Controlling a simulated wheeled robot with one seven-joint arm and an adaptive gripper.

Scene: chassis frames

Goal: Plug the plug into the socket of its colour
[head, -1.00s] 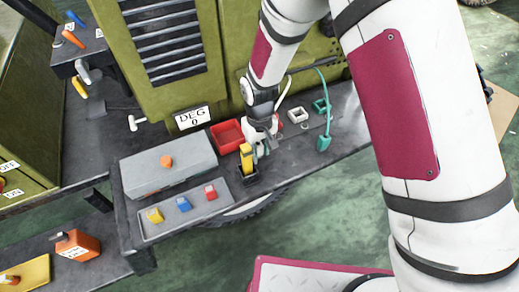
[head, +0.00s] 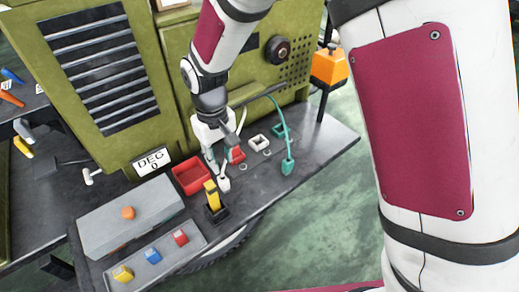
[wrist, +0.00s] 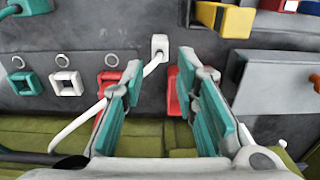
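A white plug (head: 224,184) on a white cable stands on the bench. It also shows in the wrist view (wrist: 160,46), just beyond and between my fingertips. My gripper (head: 221,167) is open above the bench by this plug, its teal-padded fingers (wrist: 158,68) apart with nothing held. The square sockets are teal (wrist: 24,83), white (wrist: 66,84) and red (wrist: 110,82), in a row left of the plug in the wrist view. The right finger and its arm partly hide the red one in the head view. A teal plug (head: 288,166) on a teal cable stands near the front edge.
A red bin (head: 192,175) and a black holder with a yellow block (head: 212,196) stand close to my gripper. A grey box (head: 130,215) and a tray (head: 200,245) of coloured blocks are at left. The green cabinet (head: 140,120) rises behind.

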